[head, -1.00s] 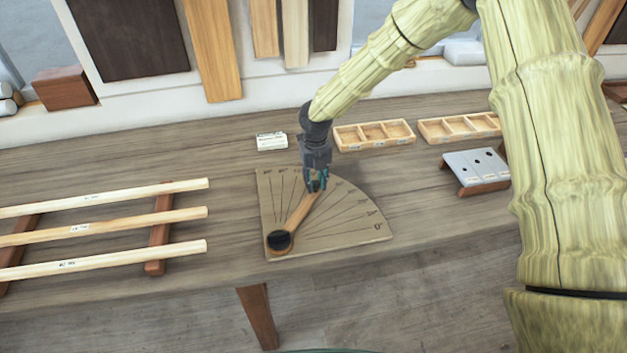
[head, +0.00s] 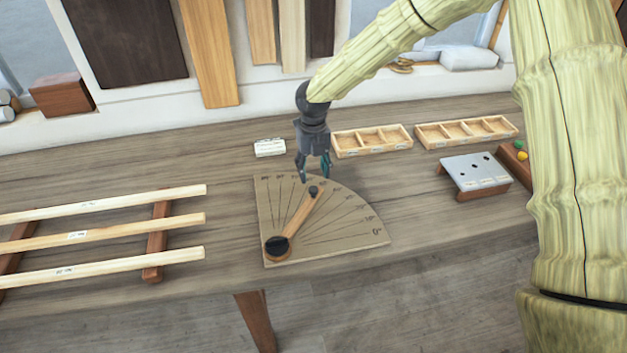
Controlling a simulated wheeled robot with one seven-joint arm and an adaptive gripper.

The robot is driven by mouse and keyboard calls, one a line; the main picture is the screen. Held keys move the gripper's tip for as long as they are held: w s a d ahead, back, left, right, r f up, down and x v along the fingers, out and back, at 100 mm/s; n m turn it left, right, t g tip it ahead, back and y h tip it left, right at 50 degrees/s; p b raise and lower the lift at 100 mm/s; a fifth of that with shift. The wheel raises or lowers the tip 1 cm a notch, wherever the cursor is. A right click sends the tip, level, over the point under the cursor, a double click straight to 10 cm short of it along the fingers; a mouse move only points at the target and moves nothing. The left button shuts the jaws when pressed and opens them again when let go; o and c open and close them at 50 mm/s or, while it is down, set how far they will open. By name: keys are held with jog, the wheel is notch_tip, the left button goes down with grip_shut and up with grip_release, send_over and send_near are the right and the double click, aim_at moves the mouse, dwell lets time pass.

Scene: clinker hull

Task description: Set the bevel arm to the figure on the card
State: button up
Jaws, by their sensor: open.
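The bevel arm (head: 297,220) is a wooden bar on a flat quarter-circle protractor board (head: 345,240). It turns on a black pivot at the board's lower left corner and has a small dark knob (head: 313,191) at its free end. It points up and to the right, among the middle-to-steep lines; its exact figure is too small to read. The board's 0° mark is at the lower right. A small white card (head: 270,147) stands behind the board; its writing is not legible. My gripper (head: 314,178) is open, pointing down just above and behind the knob, apparently apart from it.
Three pale strips lie on a wooden rack (head: 155,240) at the left. Two divided wooden trays (head: 372,140) stand at the back right. A grey plate with holes (head: 476,171) sits at the right. Bare bench lies between rack and board.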

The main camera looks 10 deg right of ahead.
jog(key=shift+r, duration=2.6)
